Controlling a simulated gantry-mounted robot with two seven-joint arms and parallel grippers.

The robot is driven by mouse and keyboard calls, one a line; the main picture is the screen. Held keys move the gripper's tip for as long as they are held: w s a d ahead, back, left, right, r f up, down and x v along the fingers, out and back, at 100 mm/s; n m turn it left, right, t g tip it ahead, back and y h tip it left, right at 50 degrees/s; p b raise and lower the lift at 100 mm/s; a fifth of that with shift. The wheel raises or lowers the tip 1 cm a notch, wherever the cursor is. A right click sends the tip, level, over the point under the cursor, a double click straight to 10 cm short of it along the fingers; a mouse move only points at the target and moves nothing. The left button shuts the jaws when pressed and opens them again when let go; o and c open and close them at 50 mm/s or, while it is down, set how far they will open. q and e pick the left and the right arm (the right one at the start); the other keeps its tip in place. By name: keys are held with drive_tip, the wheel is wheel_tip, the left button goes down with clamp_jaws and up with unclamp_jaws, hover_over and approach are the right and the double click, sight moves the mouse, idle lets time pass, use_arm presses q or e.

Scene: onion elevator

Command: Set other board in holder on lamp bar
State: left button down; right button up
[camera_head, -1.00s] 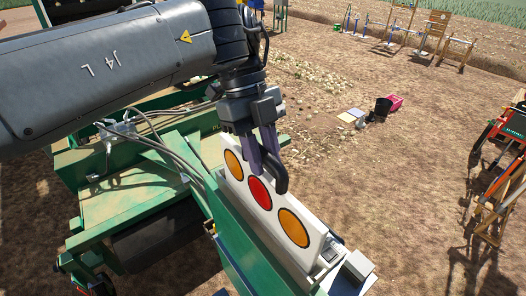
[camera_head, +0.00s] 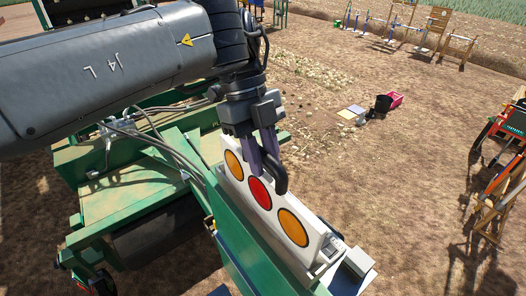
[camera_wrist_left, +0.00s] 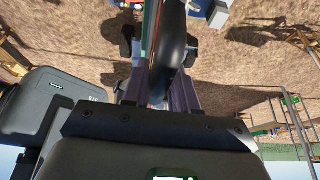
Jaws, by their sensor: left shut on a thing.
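A long white board (camera_head: 277,222) with an orange, a red and an orange disc stands on edge along the green lamp bar (camera_head: 240,255) in the head view. My left gripper (camera_head: 271,172) is shut on the board's dark curved handle (camera_head: 281,182), near the red disc. The left wrist view shows the fingers (camera_wrist_left: 160,90) on both sides of the black handle (camera_wrist_left: 172,45). The board's lower edge is close to the bar; I cannot tell whether it is seated in a holder. My right gripper is out of view.
A grey box (camera_head: 358,263) sits at the bar's near end. Green machine decks and hoses (camera_head: 150,140) lie to the left. A black bucket (camera_head: 383,104) and pink crate (camera_head: 395,98) stand on open soil farther back. Wooden racks stand at right.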

use_arm(q)
drive_tip(key=shift+f, duration=0.25)
idle(0.3)
drive_tip(key=c, duration=0.8)
unclamp_jaws()
drive_tip(key=shift+o, duration=0.2)
drive_tip(key=shift+f, duration=0.1)
drive_tip(key=o, duration=0.3)
drive_tip(key=shift+o, duration=0.2)
drive_tip(key=shift+r, duration=0.25)
drive_tip(key=shift+r+p, duration=0.8)
drive_tip(key=shift+r, duration=2.5)
